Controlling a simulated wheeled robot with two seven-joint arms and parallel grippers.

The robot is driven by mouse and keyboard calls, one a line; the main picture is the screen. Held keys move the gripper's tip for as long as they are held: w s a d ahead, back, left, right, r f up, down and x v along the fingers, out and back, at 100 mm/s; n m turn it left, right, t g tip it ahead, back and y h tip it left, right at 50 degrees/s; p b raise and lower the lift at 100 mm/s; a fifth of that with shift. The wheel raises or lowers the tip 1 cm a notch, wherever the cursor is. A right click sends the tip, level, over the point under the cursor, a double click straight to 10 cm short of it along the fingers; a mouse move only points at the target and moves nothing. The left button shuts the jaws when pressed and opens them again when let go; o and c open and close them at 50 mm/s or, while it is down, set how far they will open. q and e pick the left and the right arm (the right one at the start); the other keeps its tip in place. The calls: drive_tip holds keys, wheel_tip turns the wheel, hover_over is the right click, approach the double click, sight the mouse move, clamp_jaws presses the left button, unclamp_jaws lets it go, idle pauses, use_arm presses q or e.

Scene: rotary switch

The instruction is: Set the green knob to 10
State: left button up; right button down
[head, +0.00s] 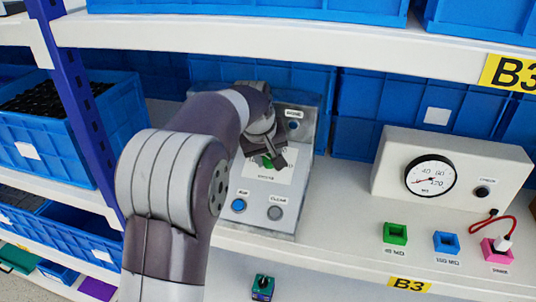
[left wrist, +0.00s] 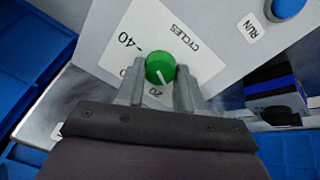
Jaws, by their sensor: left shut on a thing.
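The green knob (left wrist: 160,66) sits on a white dial card marked CYCLES on a grey panel. My left gripper (left wrist: 159,88) is shut on the green knob, one finger on each side. In the head view, my left gripper (head: 272,158) covers much of the dial, and only a bit of green shows. My right gripper is not in view.
The panel (head: 294,190) also has a blue RUN button (head: 238,205), a grey CLEAR button (head: 275,213) and a dark blue button (head: 293,126). A gauge box (head: 454,172) and coloured sockets stand to the right on the white shelf. Blue crates (head: 352,115) stand behind.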

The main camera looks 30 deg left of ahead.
use_arm(q)
drive_tip(key=shift+n+p, duration=0.65)
drive_tip(key=shift+n, duration=2.15)
drive_tip(key=o, duration=1)
drive_tip(key=shift+o, duration=0.2)
drive_tip(key=shift+r, duration=0.1)
